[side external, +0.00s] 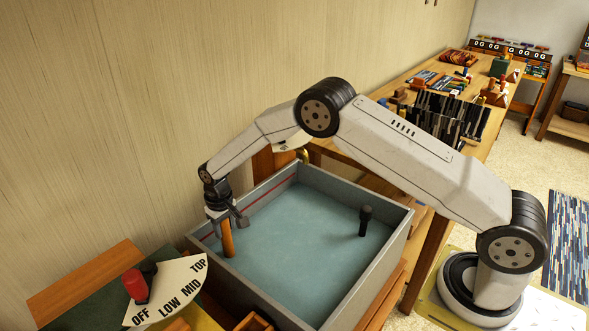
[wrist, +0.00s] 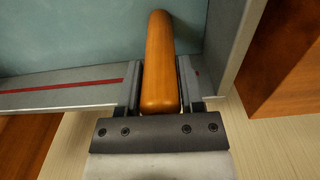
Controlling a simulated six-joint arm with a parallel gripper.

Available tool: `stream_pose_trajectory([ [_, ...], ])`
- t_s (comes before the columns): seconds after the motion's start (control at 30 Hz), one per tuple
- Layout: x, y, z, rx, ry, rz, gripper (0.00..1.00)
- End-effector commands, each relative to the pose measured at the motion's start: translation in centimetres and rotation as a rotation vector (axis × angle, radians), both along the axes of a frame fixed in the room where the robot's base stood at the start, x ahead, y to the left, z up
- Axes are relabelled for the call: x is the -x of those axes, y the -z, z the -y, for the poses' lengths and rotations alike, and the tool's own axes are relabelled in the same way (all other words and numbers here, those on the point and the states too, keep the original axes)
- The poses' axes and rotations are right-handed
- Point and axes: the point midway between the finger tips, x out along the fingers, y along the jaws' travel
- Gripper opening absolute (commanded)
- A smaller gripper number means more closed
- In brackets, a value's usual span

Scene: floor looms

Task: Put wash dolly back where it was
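My gripper (side external: 226,216) is over the left corner of a grey trough (side external: 352,288) with a blue-green inside. It is shut on an orange-brown wooden rod, the wash dolly (side external: 228,240), which hangs nearly upright below it. In the wrist view the wash dolly (wrist: 160,70) lies between the two fingers, its rounded end toward the palm. A red line runs along the trough's inner wall. I cannot tell whether the lower end touches the trough floor.
A black upright post (side external: 365,221) stands in the trough's right part. A dial panel (side external: 172,292) with a red knob (side external: 135,286) is at the front left. A workbench (side external: 480,140) crowded with objects stands behind. A wood wall is close at the left.

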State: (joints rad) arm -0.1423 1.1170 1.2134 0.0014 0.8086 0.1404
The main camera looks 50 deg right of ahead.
Motion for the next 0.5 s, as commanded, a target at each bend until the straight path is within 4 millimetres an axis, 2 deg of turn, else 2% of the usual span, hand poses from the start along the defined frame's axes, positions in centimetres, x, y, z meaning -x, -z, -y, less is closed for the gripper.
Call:
stream_pose_trajectory([
  [0.03, 0.01, 0.00, 0.00, 0.000, 0.000, 0.000, 0.67],
  [0.07, 0.01, 0.00, 0.00, 0.000, 0.000, 0.000, 0.77],
  [0.5, 0.00, -0.29, 0.00, 0.000, 0.000, 0.000, 0.77],
])
